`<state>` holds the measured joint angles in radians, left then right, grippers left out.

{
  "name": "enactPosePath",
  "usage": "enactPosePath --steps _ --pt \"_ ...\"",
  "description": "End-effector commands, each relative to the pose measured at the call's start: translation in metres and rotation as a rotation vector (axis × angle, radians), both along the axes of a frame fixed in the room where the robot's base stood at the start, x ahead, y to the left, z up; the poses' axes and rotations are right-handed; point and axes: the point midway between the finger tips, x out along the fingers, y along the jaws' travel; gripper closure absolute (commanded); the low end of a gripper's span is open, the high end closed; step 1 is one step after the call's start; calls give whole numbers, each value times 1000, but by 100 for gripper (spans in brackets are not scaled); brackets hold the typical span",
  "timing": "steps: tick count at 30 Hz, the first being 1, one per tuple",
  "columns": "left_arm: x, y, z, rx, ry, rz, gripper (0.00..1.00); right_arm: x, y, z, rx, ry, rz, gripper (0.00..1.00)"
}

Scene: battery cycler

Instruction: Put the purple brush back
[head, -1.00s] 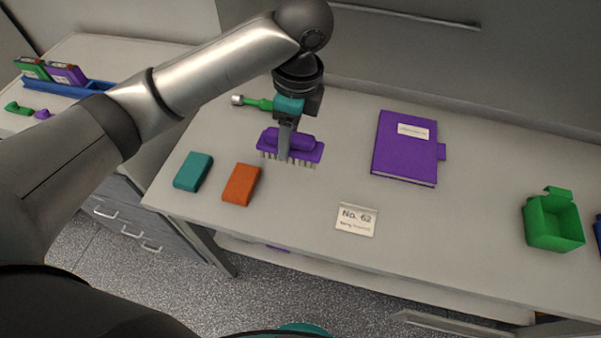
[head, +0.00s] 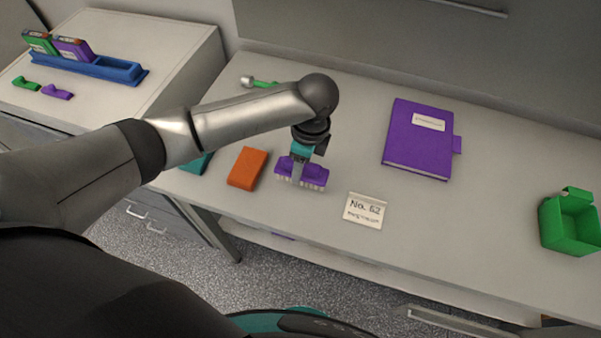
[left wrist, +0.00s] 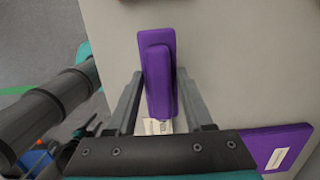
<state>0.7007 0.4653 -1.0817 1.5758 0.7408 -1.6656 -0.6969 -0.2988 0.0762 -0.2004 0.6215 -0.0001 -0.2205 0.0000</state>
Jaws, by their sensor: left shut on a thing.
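The purple brush (head: 317,173) has a block body with pale bristles pointing down. My left gripper (head: 298,178) is shut on it from above, near the middle of its length. In the left wrist view the brush (left wrist: 158,80) lies between the two fingers of my left gripper (left wrist: 160,85). The brush is over the table (head: 270,215), between the orange block and the "No. 62" card. I cannot tell whether its bristles touch the tabletop. My right gripper is not in view.
The orange block (head: 247,167) is left of the brush; a teal block (head: 197,163) is partly behind my arm. The "No. 62" card (head: 364,210) is close on the right. A purple book (head: 418,140), green bin (head: 568,222) and blue rack (head: 125,72) stand farther off.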

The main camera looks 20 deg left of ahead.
Motion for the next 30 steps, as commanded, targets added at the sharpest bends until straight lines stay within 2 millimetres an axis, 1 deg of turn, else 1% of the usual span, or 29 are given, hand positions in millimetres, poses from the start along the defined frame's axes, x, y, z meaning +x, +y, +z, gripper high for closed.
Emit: enactPosePath --steps 3,7,9,16,20,21,28,30 --pt "-1 0 -20 2 3 0 100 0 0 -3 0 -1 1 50" --pt "-1 0 -36 1 2 1 100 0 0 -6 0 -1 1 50" --pt "-1 0 -40 1 1 0 100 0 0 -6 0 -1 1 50" --pt "-1 0 -39 1 0 -1 100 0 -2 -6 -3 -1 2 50" --pt "-1 0 -42 0 0 0 100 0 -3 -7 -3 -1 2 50" --pt "-1 0 -43 0 0 -1 46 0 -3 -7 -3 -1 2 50" --pt "-1 0 -42 1 1 0 20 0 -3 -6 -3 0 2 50" --pt "-1 0 -42 1 1 0 18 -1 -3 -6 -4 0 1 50"
